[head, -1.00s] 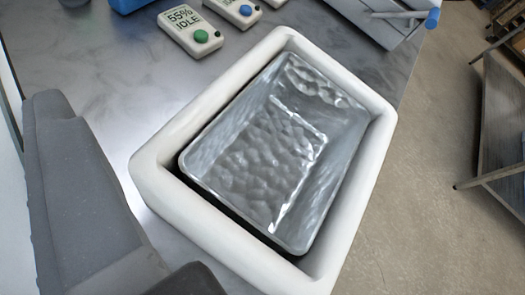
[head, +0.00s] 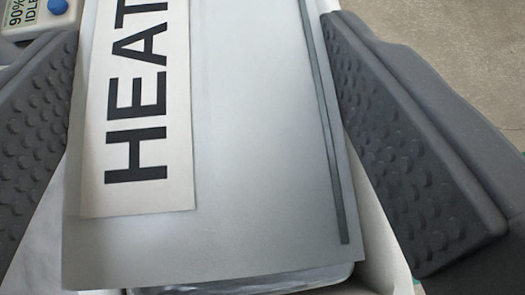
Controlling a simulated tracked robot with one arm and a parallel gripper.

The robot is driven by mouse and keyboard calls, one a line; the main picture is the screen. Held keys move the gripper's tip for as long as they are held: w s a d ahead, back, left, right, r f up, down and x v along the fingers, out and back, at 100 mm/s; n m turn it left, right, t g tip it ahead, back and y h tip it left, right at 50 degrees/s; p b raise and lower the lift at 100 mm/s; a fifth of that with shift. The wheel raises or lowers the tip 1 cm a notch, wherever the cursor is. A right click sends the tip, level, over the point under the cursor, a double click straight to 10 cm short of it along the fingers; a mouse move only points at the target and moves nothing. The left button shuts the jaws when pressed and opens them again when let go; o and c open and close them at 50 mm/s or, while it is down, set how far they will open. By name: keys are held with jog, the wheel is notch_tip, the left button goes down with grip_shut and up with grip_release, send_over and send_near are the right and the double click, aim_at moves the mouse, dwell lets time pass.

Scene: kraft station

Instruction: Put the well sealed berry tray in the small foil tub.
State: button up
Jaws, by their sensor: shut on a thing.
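My gripper (head: 202,25) shows its two dark grey, knobbed fingers at the left and right in the head view. It is shut on a grey flat-topped thing with a white HEAT label (head: 255,150), which fills the middle between the fingers. No berries show, so I cannot tell whether it is the berry tray. The foil tub (head: 300,280) shows only as a shiny strip below the near edge of the labelled thing. The rest of it is hidden. I cannot tell whether the two touch.
A white rim (head: 385,265) shows beside the foil strip at the right and bottom. A small device reading 90% IDLE (head: 35,18) with a blue button stands at the top left. Bare floor (head: 450,40) shows at the top right.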

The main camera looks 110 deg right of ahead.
notch_tip(320, 180, down, 9)
jog(key=shift+w+r+b, duration=0.1)
jog(key=shift+r+b, duration=0.1)
jog(key=shift+b, duration=0.3)
jog(key=shift+f+p, duration=0.3)
jog(key=shift+f, duration=0.25)
jog(key=o, duration=0.8)
jog(key=shift+r+b, duration=0.3)
jog(key=shift+r, duration=0.05)
jog(key=p+v, duration=0.1)
jog(key=v, duration=1.1)
jog(key=shift+r, duration=0.25)
